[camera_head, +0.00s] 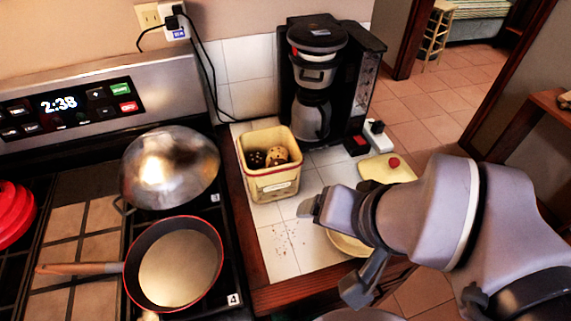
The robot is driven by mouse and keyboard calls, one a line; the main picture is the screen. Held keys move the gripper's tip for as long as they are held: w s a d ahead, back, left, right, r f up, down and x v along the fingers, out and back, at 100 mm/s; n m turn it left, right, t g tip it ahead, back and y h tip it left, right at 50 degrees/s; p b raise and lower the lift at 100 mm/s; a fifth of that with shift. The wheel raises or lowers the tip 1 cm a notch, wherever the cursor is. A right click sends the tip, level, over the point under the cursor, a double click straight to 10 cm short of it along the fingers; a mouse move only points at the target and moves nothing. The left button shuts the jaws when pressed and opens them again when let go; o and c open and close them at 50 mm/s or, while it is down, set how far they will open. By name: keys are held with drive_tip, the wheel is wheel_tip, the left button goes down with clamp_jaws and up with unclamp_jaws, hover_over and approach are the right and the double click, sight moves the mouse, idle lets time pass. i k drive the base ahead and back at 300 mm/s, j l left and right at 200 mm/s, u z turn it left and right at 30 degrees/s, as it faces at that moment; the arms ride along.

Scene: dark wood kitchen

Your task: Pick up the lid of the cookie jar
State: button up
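The cookie jar (272,187) is a square, cream-yellow container with a red band near its rim. It stands uncovered on the tiled counter, with dark and light cookies showing inside. The cream-yellow lid (375,168) with a red knob (394,162) lies on the counter to the right of the jar, partly hidden behind my arm. My gripper (329,249) is open, its two fingers spread wide, in front of and to the right of the jar. It is apart from the lid, and I see nothing held in it.
A black coffee maker (349,75) stands behind the jar and lid. A white plug block (377,133) sits near the lid. A yellowish dish (346,243) shows behind my gripper. A pan (180,266) and a metal dome (170,165) are on the stove at left.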

sight(388, 168)
drive_tip(key=l+u, duration=0.25)
drive_tip(key=l, duration=0.2)
drive_tip(key=k+l+u, duration=0.1)
drive_tip(key=l+u, duration=0.2)
drive_tip(key=k+l+u, duration=0.1)
drive_tip(key=l+u, duration=0.15)
drive_tip(key=l, duration=0.25)
drive_tip(key=k+l+u, duration=0.15)
drive_tip(key=l+u, duration=0.15)
drive_tip(key=k+l+u, duration=0.25)
drive_tip(key=l, duration=0.15)
drive_tip(key=k+l+u, duration=0.15)
drive_tip(key=l+u, duration=0.15)
drive_tip(key=i+l+u, duration=0.15)
drive_tip(key=l+u, duration=0.2)
drive_tip(key=l, duration=0.25)
drive_tip(key=i+l+u, duration=0.1)
drive_tip(key=l+u, duration=0.25)
drive_tip(key=l, duration=0.25)
drive_tip(key=l+u, duration=0.35)
drive_tip(key=l, duration=0.3)
